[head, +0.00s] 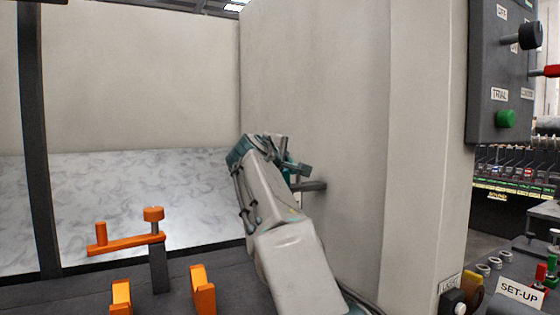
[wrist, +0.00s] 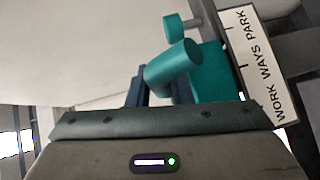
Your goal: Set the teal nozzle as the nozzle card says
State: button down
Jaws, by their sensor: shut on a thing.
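The teal nozzle (wrist: 173,65) shows in the wrist view as a tilted teal cylinder, with a teal block (wrist: 210,72) and a smaller round teal piece behind it. A white strip lettered WORK, WAYS, PARK (wrist: 258,66) lies beside the block; I cannot tell which word the nozzle is set to. In the head view the teal nozzle (head: 294,166) is small, at a grey rod by the pale wall, partly behind my gripper (head: 268,148). My gripper is shut on the nozzle's teal cylinder; its fingertips are partly hidden. I cannot make out a separate nozzle card.
An orange lever (head: 128,241) on a dark post and two orange brackets (head: 203,291) stand at lower left. The pale wall (head: 335,100) is close beside my arm. A dark panel (head: 497,75) with knobs and a green button is at right, above a SET-UP label (head: 519,291).

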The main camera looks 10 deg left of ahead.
jog(key=c, duration=1.6)
grip_release()
jog(key=shift+w, duration=0.1)
jog(key=b+v, duration=0.3)
jog(key=v, duration=1)
jog(key=shift+s+b, duration=0.4)
